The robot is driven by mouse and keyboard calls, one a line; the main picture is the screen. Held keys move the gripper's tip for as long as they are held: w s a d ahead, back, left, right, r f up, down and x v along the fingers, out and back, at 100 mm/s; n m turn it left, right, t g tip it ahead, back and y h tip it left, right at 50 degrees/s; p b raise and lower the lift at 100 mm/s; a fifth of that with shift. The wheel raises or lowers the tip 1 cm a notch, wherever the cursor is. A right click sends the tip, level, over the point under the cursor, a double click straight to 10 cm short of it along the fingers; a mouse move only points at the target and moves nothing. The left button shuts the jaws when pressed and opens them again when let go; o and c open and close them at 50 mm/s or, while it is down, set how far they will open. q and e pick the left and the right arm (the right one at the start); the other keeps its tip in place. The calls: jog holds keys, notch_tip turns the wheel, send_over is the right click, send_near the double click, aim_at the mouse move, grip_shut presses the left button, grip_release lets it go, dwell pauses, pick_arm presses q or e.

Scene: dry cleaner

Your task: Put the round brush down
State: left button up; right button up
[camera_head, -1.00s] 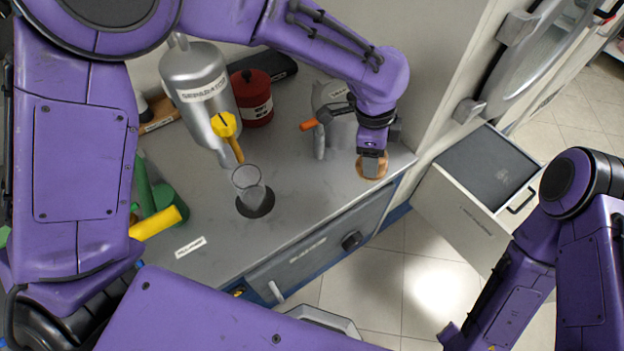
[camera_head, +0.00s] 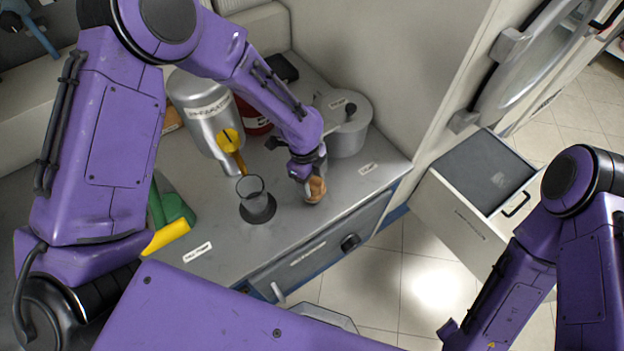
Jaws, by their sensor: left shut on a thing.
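The round brush (camera_head: 315,190) is small and brown, wood-like, and shows at the end of my left arm over the right part of the grey counter. My left gripper (camera_head: 308,180) is shut on it and partly hides it. The brush is very low over the counter top; I cannot tell whether it touches. It is to the right of the clear glass cup and in front of the grey round canister. My right arm is at the right edge, and its gripper does not show.
On the grey counter (camera_head: 225,240) stand the glass cup (camera_head: 254,192), silver separator tank (camera_head: 200,105) with yellow valve (camera_head: 230,140), red can (camera_head: 252,118) and grey canister (camera_head: 348,135). A green object (camera_head: 172,208) lies left. Bare counter lies right of the brush.

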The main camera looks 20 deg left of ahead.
pick_arm(q)
jog(key=shift+f, duration=0.75)
pick_arm(e)
jog(key=shift+r, duration=0.4)
pick_arm(q)
jog(key=shift+f, duration=0.15)
pick_arm(e)
jog(key=shift+f, duration=0.1)
pick_arm(q)
jog(key=o, duration=1)
jog(key=shift+r, duration=0.25)
jog(key=shift+w+r, duration=0.15)
jog(key=shift+r, duration=0.2)
notch_tip(320, 180, up, 11)
jog(key=a+b, duration=0.1)
jog(key=b, duration=0.1)
jog(key=shift+a, duration=0.3)
pick_arm(e)
jog(key=shift+f, duration=0.9)
